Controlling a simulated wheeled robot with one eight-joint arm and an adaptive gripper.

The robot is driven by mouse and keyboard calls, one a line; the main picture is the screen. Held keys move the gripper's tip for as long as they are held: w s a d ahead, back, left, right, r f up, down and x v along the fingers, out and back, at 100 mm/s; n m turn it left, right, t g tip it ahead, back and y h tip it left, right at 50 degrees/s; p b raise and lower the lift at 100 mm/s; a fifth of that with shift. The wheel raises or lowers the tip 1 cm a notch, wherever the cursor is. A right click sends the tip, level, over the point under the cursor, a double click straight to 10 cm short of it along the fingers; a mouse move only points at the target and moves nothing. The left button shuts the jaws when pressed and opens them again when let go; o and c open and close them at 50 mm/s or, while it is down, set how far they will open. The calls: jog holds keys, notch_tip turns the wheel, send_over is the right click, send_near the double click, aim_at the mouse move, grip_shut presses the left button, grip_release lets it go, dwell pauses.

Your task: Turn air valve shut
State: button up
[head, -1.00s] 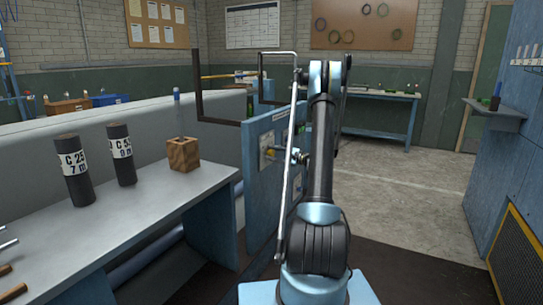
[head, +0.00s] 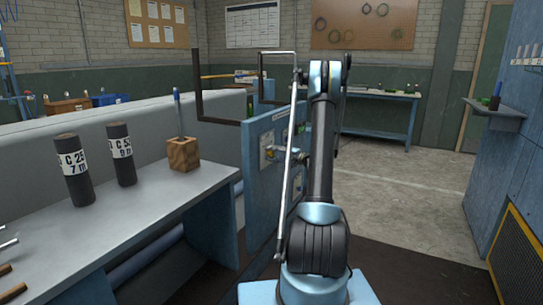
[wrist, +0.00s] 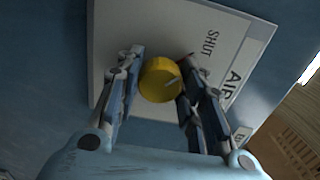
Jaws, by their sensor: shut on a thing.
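The air valve is a round yellow knob (wrist: 158,80) on a pale label plate (wrist: 120,30) marked SHUT and AIR in the wrist view. A light pointer mark on the knob points toward the right finger, not squarely at the word SHUT. My gripper (wrist: 158,82) has one finger on each side of the knob and is shut on it. In the head view, my gripper (head: 283,152) is at the blue panel (head: 262,190), in front of the label plate (head: 266,150). It hides the knob there.
A grey bench (head: 130,215) at left holds two black cylinders (head: 73,172) (head: 121,155) and a wooden block (head: 183,154) with a tool in it. A dark bar frame (head: 199,90) stands beside the panel. Open floor (head: 400,185) lies to the right.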

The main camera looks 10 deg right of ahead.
dwell(0.4)
jog(key=o, duration=1.1)
jog(key=shift+c, duration=0.2)
jog(key=v, duration=1.2)
